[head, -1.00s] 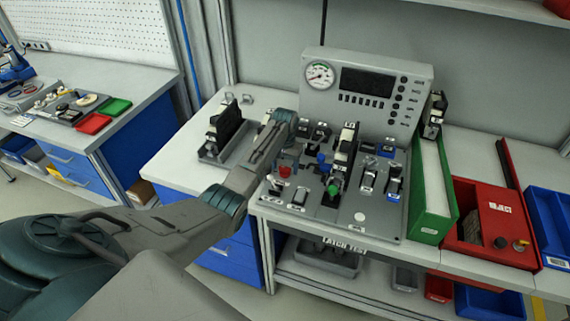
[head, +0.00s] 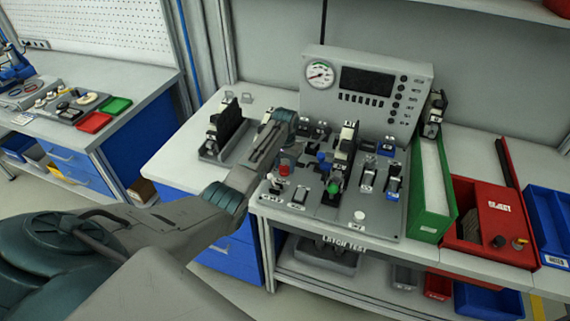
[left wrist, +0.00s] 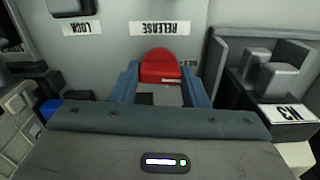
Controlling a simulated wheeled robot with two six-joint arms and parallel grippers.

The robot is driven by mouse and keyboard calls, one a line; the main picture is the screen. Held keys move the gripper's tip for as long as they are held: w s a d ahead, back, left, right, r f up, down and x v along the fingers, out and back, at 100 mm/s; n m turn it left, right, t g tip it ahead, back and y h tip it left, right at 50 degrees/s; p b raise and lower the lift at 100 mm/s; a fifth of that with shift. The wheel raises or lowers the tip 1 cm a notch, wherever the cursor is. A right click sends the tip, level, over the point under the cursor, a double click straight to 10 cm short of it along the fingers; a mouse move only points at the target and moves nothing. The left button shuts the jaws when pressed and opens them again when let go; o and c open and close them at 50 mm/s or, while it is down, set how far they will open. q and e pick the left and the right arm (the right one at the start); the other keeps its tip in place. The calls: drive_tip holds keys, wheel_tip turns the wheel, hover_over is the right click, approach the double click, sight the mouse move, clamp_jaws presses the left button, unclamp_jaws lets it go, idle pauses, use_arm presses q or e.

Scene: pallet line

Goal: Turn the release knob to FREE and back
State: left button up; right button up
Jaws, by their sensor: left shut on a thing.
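The red release knob (head: 284,170) is on the left side of the grey latch test panel (head: 375,222). It also shows in the left wrist view (left wrist: 160,66), below an upside-down RELEASE label (left wrist: 160,28). My left gripper (head: 285,160) reaches down over it. In the left wrist view its blue fingers (left wrist: 160,84) stand on either side of the knob, shut on it. A small label beside the knob is partly hidden by a finger, so I cannot read the knob's setting. My right gripper is out of view.
A LOCK label (left wrist: 82,27) sits beside the RELEASE label. A green-topped part (head: 334,187) and several clamps stand close by on the panel. A gauge console (head: 366,85) rises behind. A green tray (head: 433,195) and red box (head: 490,225) stand to the right.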

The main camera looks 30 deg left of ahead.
sight(285, 165)
use_arm(q)
drive_tip(key=shift+r+m+p, duration=0.15)
drive_tip(key=shift+m+p, duration=0.3)
drive_tip(key=shift+m, duration=0.75)
drive_tip(key=m, duration=0.2)
drive_tip(key=shift+m+p, duration=0.4)
drive_tip(key=m, duration=0.3)
drive_tip(key=shift+m+p, duration=0.35)
drive_tip(key=shift+m, duration=0.95)
drive_tip(key=o, duration=1)
wheel_tip(285, 165, up, 11)
drive_tip(key=b, duration=0.2)
drive_tip(key=shift+b, duration=0.35)
